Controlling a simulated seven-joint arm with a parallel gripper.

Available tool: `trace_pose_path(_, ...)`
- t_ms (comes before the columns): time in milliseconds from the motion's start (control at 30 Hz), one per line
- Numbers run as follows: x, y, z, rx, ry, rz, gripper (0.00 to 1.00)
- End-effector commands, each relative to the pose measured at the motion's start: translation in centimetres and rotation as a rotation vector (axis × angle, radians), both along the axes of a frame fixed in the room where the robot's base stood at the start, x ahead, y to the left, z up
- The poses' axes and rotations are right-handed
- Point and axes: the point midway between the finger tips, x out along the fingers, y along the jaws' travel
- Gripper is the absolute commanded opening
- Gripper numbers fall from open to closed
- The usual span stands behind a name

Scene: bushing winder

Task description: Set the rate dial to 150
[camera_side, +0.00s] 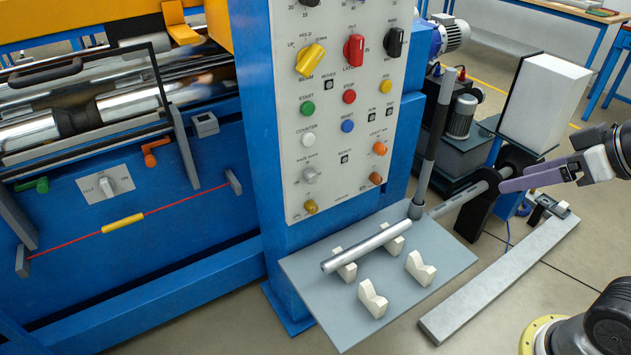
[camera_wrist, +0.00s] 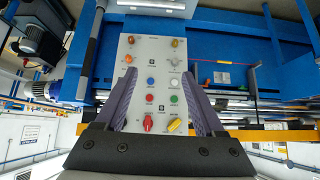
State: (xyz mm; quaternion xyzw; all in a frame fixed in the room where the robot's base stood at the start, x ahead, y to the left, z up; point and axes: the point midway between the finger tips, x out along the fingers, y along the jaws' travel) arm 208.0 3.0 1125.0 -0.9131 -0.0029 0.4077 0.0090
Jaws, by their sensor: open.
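The upright grey control panel (camera_side: 335,150) carries several knobs and buttons. A small grey dial (camera_side: 311,174) sits low on its left side, with a label too small to read surely; it also shows in the wrist view (camera_wrist: 173,64). A black knob (camera_side: 310,2) with numbers around it is cut off at the top edge of the side view. I cannot tell surely which is the rate dial, nor read a setting. My gripper (camera_side: 503,186) is open and empty, well to the right of the panel. In the wrist view its purple fingers (camera_wrist: 159,78) frame the distant, upside-down panel.
A grey shelf (camera_side: 440,262) juts out below the panel, bearing a metal rod (camera_side: 367,247) and cream V-blocks (camera_side: 372,299). Other knobs and buttons crowd the panel.

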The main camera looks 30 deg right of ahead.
Motion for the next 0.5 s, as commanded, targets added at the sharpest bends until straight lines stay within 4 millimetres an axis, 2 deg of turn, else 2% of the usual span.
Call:
trace_pose_path(100,4.4,0.2,4.3,0.027,-0.223,-0.011,0.71)
trace_pose_path(233,9.4,0.4,8.2,0.060,-0.424,-0.027,0.71)
trace_pose_path(400,15.9,0.6,11.5,0.098,-0.636,-0.055,0.71)
trace_pose_path(500,19.7,0.7,12.5,0.114,-0.744,-0.076,0.71)
